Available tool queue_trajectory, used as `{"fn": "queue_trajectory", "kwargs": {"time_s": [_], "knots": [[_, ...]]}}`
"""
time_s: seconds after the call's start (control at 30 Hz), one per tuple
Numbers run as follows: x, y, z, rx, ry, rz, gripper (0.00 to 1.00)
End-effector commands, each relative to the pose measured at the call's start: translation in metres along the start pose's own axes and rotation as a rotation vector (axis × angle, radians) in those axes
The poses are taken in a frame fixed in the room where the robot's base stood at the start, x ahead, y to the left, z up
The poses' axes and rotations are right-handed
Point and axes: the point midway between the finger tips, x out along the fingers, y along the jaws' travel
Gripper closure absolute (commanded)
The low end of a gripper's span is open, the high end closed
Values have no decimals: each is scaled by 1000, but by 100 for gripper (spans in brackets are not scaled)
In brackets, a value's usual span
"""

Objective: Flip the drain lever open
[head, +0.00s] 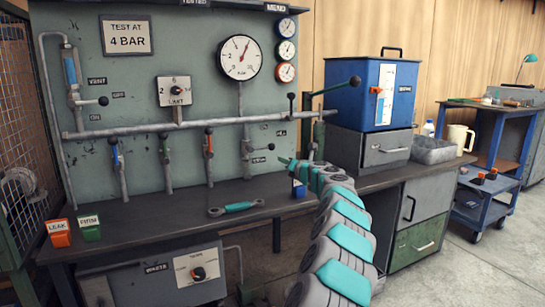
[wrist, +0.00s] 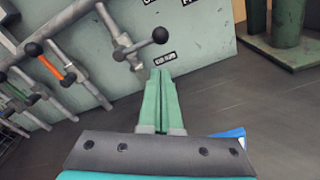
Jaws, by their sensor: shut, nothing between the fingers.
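A short lever with a black ball knob (head: 270,146) sticks out to the right from a small grey valve low on the right of the green panel. A small label is beside it, too small to read, so I cannot be sure it says drain. In the wrist view the lever (wrist: 142,45) lies just beyond the fingertips, its black knob a little above them. My gripper (head: 284,161) is shut and empty, just below and right of the lever in the head view. Its green fingers (wrist: 161,72) are together in the wrist view, with a visible gap to the lever.
A long grey pipe (head: 180,127) crosses the panel, with several coloured hanging levers to the left. A teal wrench (head: 237,208) lies on the dark bench (head: 165,222). A blue box (head: 372,95) stands right of my arm.

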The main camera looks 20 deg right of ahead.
Motion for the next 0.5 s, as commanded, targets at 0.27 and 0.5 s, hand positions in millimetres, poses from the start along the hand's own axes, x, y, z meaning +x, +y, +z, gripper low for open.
{"fn": "queue_trajectory", "kwargs": {"time_s": [0.27,0.5], "knots": [[22,1,0,-6,2,1,100],[39,1,0,-5,1,1,100]]}}
